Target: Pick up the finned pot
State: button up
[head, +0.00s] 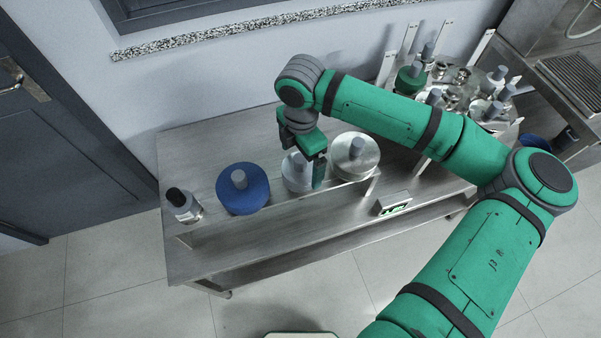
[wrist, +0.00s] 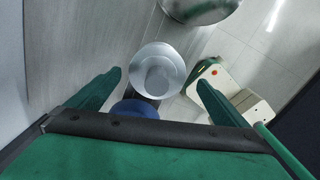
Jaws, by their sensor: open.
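Three round pots with grey upright knobs stand in a row on the steel table (head: 330,225): a blue one (head: 255,197), a pale grey one (head: 290,182) and a silver one (head: 372,161). I cannot make out fins on any of them, so I cannot tell by shape which is the finned pot. My gripper (head: 313,172) is open and points down at the pale grey pot, partly hiding it. In the wrist view that pot (wrist: 158,57) shows between the spread fingers (wrist: 159,77); contact cannot be told. The blue pot (wrist: 132,107) is partly hidden behind my gripper.
A metal cylinder with a black cap (head: 183,205) stands at the table's left end. A small box with a green display (head: 394,204) sits at the front edge. The wall is close behind.

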jog(key=shift+w+a+f, duration=0.1)
jog(key=shift+f, duration=1.2)
jog(key=shift+w+f, duration=0.1)
jog(key=shift+f, duration=1.2)
jog(key=c, duration=1.4)
jog(key=shift+c, duration=0.2)
jog(key=shift+r, duration=0.15)
notch_tip(320, 180, up, 18)
notch_tip(320, 180, up, 6)
jog(key=shift+r, duration=0.2)
